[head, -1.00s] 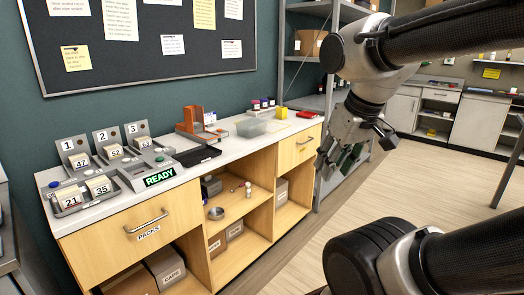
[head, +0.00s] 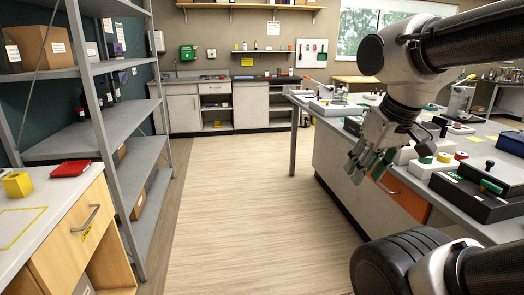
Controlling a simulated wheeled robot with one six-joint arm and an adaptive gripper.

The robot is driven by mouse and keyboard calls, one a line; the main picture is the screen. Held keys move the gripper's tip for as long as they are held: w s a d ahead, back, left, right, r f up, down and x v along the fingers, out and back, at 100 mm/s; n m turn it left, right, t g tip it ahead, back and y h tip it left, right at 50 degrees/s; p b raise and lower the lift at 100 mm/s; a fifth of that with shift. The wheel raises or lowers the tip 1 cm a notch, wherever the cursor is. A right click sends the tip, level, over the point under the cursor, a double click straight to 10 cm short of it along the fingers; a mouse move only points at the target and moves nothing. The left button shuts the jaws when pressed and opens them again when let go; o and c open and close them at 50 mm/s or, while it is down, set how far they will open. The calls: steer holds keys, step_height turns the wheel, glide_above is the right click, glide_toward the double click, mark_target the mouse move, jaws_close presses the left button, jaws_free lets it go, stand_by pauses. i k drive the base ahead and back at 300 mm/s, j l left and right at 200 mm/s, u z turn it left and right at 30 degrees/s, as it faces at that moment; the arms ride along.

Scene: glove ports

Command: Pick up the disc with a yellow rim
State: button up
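I cannot make out a disc with a yellow rim for certain. A small round yellow-topped piece (head: 444,157) sits between a green one (head: 426,159) and a red one (head: 461,155) on a pale box on the right-hand bench; they are too small to tell whether any is a rimmed disc. My gripper (head: 368,167) hangs in the air in front of that bench, left of these pieces. Its fingers look apart, with nothing seen between them.
The right-hand bench (head: 340,165) carries several boxes and a black case (head: 480,190). A grey shelf rack (head: 110,120) and a wooden counter (head: 70,225) with a yellow cube (head: 17,184) and red item (head: 71,168) stand left. The floor (head: 240,220) between is clear.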

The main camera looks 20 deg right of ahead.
mark_target(442, 157)
steer(key=i+z, duration=0.65)
steer(key=z, duration=0.2)
steer(key=i+j+z, duration=0.2)
steer(key=z, duration=0.2)
steer(key=i+j+z, duration=0.25)
steer(key=z, duration=0.15)
steer(key=i+j+z, duration=0.45)
steer(key=i+j, duration=0.05)
steer(key=j, duration=0.1)
